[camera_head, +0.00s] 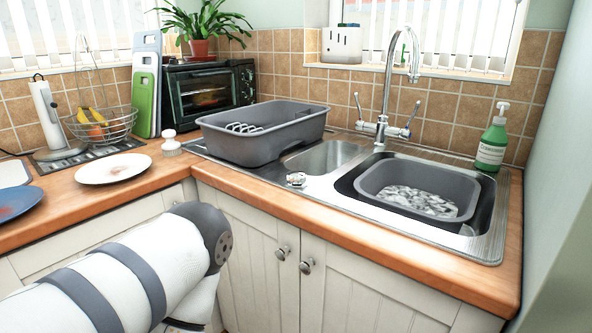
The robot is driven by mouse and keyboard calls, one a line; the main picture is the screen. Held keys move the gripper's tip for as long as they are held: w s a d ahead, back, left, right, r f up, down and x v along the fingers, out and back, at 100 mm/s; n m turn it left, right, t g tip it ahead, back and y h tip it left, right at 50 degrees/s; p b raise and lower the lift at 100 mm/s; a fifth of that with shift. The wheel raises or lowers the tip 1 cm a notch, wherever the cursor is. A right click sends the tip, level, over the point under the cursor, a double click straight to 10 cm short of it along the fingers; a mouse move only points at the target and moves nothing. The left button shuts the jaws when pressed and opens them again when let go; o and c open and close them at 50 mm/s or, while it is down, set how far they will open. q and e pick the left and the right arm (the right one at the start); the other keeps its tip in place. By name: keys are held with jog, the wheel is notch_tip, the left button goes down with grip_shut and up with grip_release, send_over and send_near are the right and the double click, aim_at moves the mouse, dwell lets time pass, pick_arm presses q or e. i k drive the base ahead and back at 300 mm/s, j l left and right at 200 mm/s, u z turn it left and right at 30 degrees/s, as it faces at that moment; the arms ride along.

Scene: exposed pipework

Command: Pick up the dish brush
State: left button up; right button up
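A small white round object with a knob on top, which looks like the dish brush (170,143), stands upright on the wooden counter. It is left of the grey dish rack and just behind the white plate. Its bristles are too small to make out clearly. My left arm comes in from the lower left, in front of the cabinets, and bends downward near the middle. Its gripper is out of view. My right gripper is not in view either. No gripper is seen touching the brush.
A white plate (113,168) and a blue plate (18,203) lie on the left counter. The grey dish rack (262,147) stands right of the brush. The sink (345,187) holds a grey basin (375,190). A green soap bottle (492,150) stands at the right.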

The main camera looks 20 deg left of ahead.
aim_at(171, 148)
jog(key=j+u, duration=0.1)
jog(key=u, duration=1.3)
